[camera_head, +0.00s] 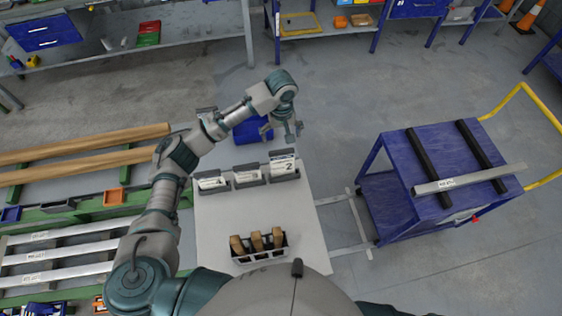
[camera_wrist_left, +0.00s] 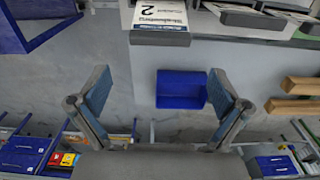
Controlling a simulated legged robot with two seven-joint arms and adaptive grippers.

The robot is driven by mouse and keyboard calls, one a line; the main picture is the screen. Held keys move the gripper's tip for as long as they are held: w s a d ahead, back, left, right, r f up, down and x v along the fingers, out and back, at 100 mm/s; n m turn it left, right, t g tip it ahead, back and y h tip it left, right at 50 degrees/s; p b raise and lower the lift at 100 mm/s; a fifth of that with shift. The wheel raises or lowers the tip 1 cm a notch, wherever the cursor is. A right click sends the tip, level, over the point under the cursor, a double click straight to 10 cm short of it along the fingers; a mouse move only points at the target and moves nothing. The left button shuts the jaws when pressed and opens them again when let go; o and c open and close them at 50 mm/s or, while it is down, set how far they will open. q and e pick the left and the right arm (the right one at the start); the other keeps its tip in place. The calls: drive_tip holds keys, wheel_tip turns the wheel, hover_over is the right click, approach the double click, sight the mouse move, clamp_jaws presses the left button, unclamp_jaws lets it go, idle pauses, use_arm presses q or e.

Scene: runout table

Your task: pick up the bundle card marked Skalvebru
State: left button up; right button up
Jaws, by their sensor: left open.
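A white card with a large 2 (camera_head: 283,163) stands in the rightmost of three grey holders at the far edge of the pale table. In the left wrist view this card (camera_wrist_left: 160,14) shows at the top; its small print is upside down and appears to read Skalvebru, though blurred. Cards also stand in the middle holder (camera_head: 249,176) and the left holder (camera_head: 212,183); their marks are too small to read. My left gripper (camera_head: 293,132) is open and empty, just beyond the rightmost holder. Its two fingers (camera_wrist_left: 162,95) are apart, with the card outside them.
A rack with several brown blocks (camera_head: 258,245) stands at the table's near side. A blue bin (camera_head: 251,130) lies beyond the table. A blue cart (camera_head: 435,190) carrying bars stands to the right. Long wooden beams (camera_head: 90,146) lie to the left. Bare tabletop (camera_head: 258,212) lies between holders and rack.

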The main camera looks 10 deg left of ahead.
sight(281, 151)
use_arm(q)
wheel_tip(281, 151, down, 5)
drive_tip(key=shift+d+f, duration=0.1)
drive_tip(key=shift+d, duration=0.05)
drive_tip(key=shift+s+f+p, duration=0.15)
drive_tip(key=shift+f+p, duration=0.2)
drive_tip(key=shift+f, duration=2.3)
drive_tip(key=c, duration=0.8)
